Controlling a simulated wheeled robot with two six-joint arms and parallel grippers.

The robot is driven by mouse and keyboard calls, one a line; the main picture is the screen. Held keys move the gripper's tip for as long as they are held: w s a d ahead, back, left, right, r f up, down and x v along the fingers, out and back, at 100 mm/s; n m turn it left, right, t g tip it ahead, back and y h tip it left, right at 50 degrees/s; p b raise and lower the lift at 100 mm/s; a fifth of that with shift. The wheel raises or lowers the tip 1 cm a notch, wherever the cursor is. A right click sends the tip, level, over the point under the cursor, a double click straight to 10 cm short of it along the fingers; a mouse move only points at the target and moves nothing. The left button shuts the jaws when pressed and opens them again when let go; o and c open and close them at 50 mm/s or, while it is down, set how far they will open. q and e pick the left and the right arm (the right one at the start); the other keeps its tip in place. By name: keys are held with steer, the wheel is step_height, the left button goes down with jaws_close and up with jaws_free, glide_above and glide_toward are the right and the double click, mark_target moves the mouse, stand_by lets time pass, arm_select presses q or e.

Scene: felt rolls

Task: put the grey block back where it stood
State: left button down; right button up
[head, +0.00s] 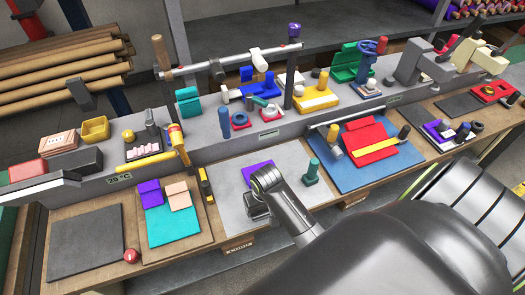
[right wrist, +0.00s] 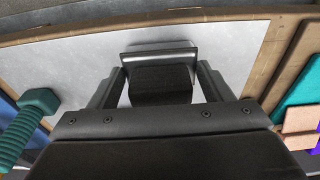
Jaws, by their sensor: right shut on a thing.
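My right gripper (head: 258,208) reaches in over the pale grey board (head: 232,157) in the middle of the bench. In the right wrist view its two fingers (right wrist: 160,88) stand on either side of the grey block (right wrist: 160,86), shut on it. The block looks dark, with a lighter metallic strip along its far side. In the head view the gripper and wrist hide most of the block. I cannot tell whether it touches the board. My left gripper does not show.
A purple piece (head: 258,171) lies just behind my right gripper. A teal ribbed peg (head: 311,173) stands to its right, and a yellow-and-black tool (head: 205,186) lies to its left. Further left is a board with teal felt (head: 172,224). A raised grey shelf (head: 225,143) crowded with tools runs behind.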

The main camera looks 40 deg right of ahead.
steer(key=shift+f, duration=0.2)
steer(key=o, duration=1.4)
steer(key=shift+c, duration=0.2)
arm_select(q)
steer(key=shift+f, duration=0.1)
arm_select(e)
steer(key=shift+s, duration=0.1)
